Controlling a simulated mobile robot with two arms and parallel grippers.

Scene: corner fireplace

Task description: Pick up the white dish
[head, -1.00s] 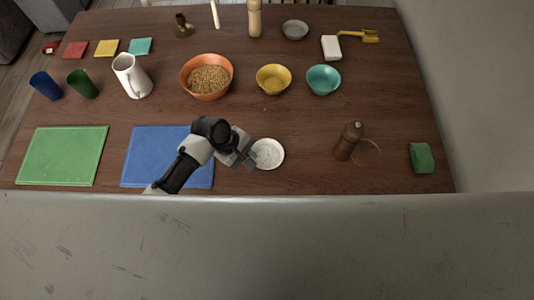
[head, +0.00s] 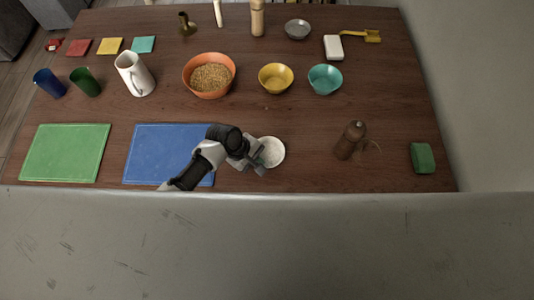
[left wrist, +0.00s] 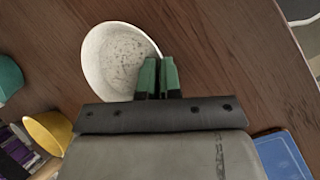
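The white dish (head: 271,152) is a small round bowl with a speckled inside, near the front middle of the table. It fills the upper left of the left wrist view (left wrist: 115,62). My left gripper (head: 258,165) reaches it from the left. In the left wrist view its green fingers (left wrist: 158,78) are close together at the dish's rim, one over the inside and one outside, with the rim pinched between them. Whether the dish touches the table is hard to tell. My right gripper is not in view.
A blue board (head: 160,150) lies under my left arm, with a green board (head: 65,153) beyond it. A pepper mill (head: 350,140) and green sponge (head: 422,158) are to the right. Orange (head: 208,76), yellow (head: 275,78) and teal (head: 325,79) bowls stand behind.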

